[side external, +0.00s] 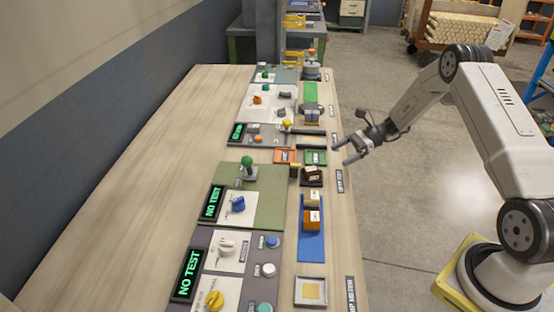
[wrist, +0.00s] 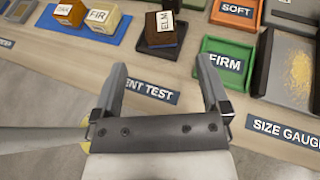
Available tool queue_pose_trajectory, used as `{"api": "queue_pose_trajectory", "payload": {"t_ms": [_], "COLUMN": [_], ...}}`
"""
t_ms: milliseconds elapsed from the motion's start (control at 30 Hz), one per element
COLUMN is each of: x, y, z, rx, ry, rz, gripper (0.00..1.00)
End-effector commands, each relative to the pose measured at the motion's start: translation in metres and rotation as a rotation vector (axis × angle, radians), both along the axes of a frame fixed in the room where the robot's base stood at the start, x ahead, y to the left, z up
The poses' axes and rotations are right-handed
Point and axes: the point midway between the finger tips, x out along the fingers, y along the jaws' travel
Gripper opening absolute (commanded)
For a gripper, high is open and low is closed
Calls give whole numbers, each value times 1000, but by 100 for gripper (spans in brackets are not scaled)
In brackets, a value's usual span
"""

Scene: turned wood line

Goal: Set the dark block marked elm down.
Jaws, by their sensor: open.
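The dark block marked elm (side external: 312,173) rests on a dark plate at the right side of the bench. In the wrist view the elm block (wrist: 163,30) stands on that dark plate (wrist: 150,47), its white label facing up and its sides clear of any finger. My gripper (side external: 341,155) is open and empty, above the bench's right edge, apart from the block. In the wrist view both fingers of my gripper (wrist: 162,80) are spread, with the block beyond their tips.
A blue tray (side external: 311,246) holds a brown block (wrist: 69,11) and a pale block marked fir (wrist: 104,17). A green tray marked firm (wrist: 230,50) and an orange tray marked soft (wrist: 236,11) lie on the block's other side. Bare bench (side external: 135,190) stretches left of the panels.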

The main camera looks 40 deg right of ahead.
Motion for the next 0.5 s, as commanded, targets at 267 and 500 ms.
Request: {"api": "queue_pose_trajectory", "payload": {"t_ms": [267,500], "x": [-3,-3], "y": [-7,-7], "z": [3,3], "rx": [0,0], "ry": [0,0], "rz": [0,0], "gripper": [96,96]}}
